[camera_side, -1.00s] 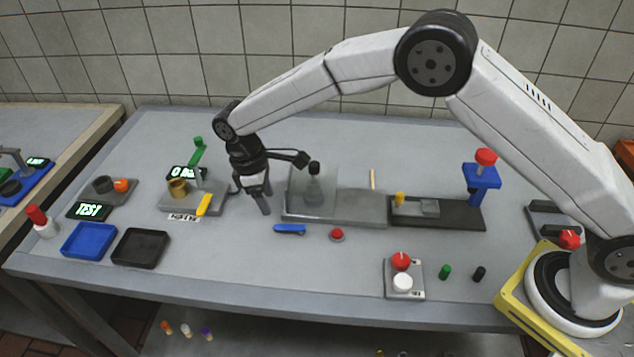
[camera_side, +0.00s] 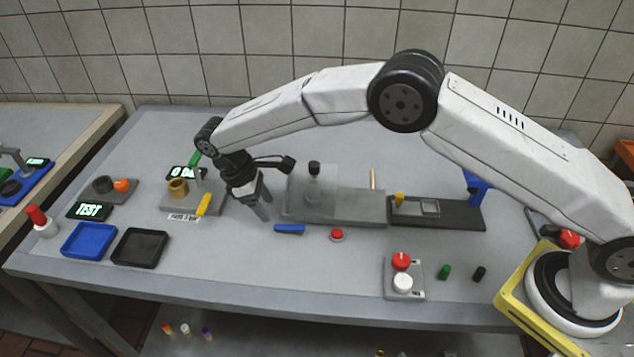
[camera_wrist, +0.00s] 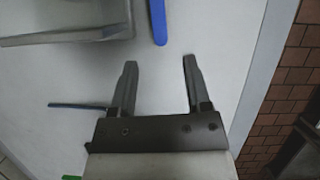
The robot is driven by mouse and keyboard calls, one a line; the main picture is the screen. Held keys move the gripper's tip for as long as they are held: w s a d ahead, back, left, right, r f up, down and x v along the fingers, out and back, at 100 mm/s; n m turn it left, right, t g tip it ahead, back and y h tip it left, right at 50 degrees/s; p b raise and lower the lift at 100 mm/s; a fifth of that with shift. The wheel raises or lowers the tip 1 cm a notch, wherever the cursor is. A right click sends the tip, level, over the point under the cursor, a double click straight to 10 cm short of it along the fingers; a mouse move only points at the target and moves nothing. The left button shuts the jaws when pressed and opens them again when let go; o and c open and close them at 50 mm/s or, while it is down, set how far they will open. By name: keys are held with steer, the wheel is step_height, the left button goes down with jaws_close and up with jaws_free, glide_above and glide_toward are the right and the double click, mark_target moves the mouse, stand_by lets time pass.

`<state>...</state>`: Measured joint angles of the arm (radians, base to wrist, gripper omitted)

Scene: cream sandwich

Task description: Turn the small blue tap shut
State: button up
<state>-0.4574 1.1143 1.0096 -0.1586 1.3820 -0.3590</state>
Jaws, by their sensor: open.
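The small blue tap (camera_side: 290,229) is a flat blue lever at the front of the clear box, near the table's middle. It also shows in the wrist view (camera_wrist: 158,22), at the top, beyond my fingertips. My gripper (camera_side: 266,212) is just left of the tap in the side view, tilted, with its fingers pointing down and right. In the wrist view my gripper (camera_wrist: 160,63) is open and empty, and the tap's near end lies apart from the fingers. The side view does not clearly show the tap's pivot.
The clear box (camera_side: 309,197) with a dark-capped bottle stands behind the tap. A red button (camera_side: 337,235) is just right of it. A scale with a yellow lever (camera_side: 204,204) stands left of my gripper. The table in front of the tap is clear.

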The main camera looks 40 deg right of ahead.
mark_target(281, 226)
steer(key=shift+x, duration=2.8)
jaws_close()
